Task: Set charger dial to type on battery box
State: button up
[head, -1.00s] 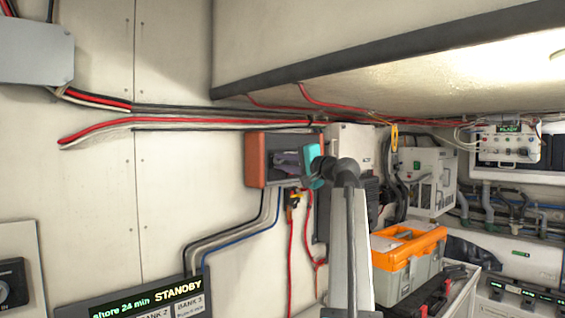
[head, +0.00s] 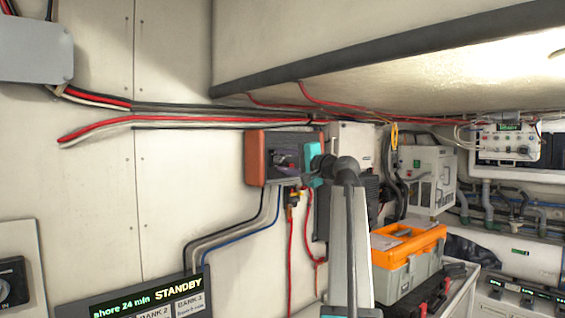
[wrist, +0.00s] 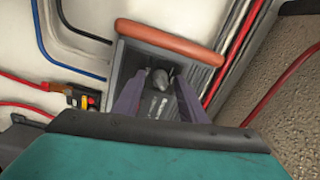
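The charger (head: 255,158) appears to be the dark wall box with orange end caps; it also shows in the wrist view (wrist: 172,38). Its grey dial knob (wrist: 159,80) stands on the dark face. My gripper (wrist: 158,84) has a teal body and two purple-grey fingers, one on each side of the knob. The fingers are apart; whether they touch the knob I cannot tell. In the head view my gripper (head: 283,160) is at the charger's face and covers part of it. The dial's markings are too small to read. I cannot identify a battery box or its type label.
A display panel (head: 140,298) at lower left reads STANDBY, with bank labels below. An orange-lidded toolbox (head: 408,262) stands at right of my arm. Red and black cables (head: 200,119) run along the wall. A yellow-and-black connector (wrist: 83,98) hangs beside the charger.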

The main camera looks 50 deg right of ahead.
jog(key=shift+s, duration=0.1)
jog(key=s+a+b, duration=0.1)
jog(key=s+b, duration=0.3)
jog(key=s, duration=0.9)
jog(key=shift+s+f, duration=0.25)
jog(key=shift+s, duration=0.1)
